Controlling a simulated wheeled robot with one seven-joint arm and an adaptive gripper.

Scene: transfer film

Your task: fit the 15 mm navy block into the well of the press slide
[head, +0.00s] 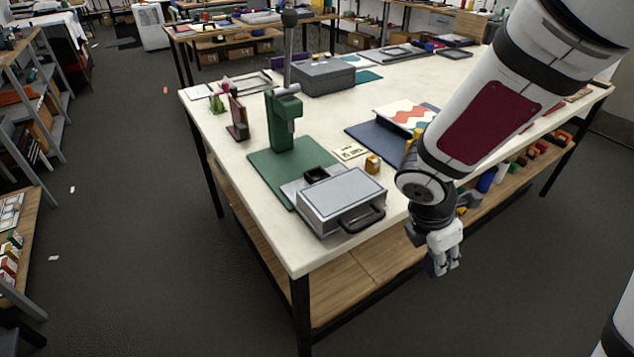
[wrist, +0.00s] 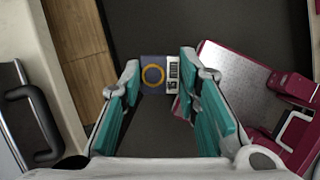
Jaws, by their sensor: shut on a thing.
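My gripper (head: 443,268) hangs beyond the front right edge of the worktable, low beside it. In the wrist view its teal-padded fingers (wrist: 161,80) are shut on the navy block (wrist: 152,75), which has a yellow ring and a pale marked strip on its face. The block sits between the fingertips, clear of the table. The green press (head: 281,122) stands upright on a green mat near the table's left end. A grey plate with a dark square, well-like part (head: 316,174) lies in front of it, apart from my gripper. The inside of that part is too small to make out.
A grey case (head: 340,197) with a dark handle stands at the table's near corner, between my gripper and the press; its handle (wrist: 40,125) shows in the wrist view. The table's wooden lower shelf (head: 345,285) is near my gripper.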

